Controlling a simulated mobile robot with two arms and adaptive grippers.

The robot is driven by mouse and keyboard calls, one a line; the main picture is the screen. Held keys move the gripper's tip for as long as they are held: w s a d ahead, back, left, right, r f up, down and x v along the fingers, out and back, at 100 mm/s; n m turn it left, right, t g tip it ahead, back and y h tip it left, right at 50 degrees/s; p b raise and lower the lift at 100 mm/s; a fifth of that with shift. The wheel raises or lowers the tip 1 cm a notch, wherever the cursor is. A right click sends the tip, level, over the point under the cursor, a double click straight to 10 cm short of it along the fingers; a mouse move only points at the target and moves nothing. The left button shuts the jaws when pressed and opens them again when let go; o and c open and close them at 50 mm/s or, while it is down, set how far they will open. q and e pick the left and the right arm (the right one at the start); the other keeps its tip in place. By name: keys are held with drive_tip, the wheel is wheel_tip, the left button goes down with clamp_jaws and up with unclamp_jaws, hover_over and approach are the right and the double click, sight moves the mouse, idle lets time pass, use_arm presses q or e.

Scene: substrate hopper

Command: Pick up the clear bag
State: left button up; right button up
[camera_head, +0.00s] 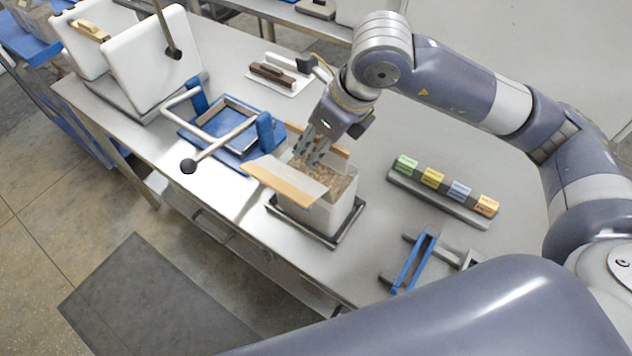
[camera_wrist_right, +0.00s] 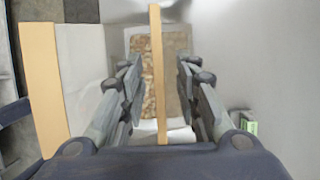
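A pale, see-through bag (camera_head: 300,215) with brown grainy contents stands upright, open at the top, on a dark-rimmed metal tray (camera_head: 345,237). Tan strips edge its mouth; the near flap (camera_head: 285,180) is folded outward to the left. My right gripper (camera_head: 318,150) is over the mouth, pointing down. In the right wrist view its fingers (camera_wrist_right: 160,75) are apart, one on each side of a tan strip (camera_wrist_right: 157,50), with the grainy contents (camera_wrist_right: 175,72) beyond. I cannot tell whether a finger touches the strip. My left gripper is not in view.
A blue frame with a metal handle (camera_head: 225,138) stands left of the bag. White containers (camera_head: 155,60) stand at the back left. A rack of coloured labelled blocks (camera_head: 440,190) and a blue-and-grey bracket (camera_head: 413,262) lie to the right. Bare steel table surrounds the rack.

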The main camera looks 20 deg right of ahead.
drive_tip(key=shift+c, duration=0.2)
clamp_jaws()
drive_tip(key=shift+w+r, duration=0.15)
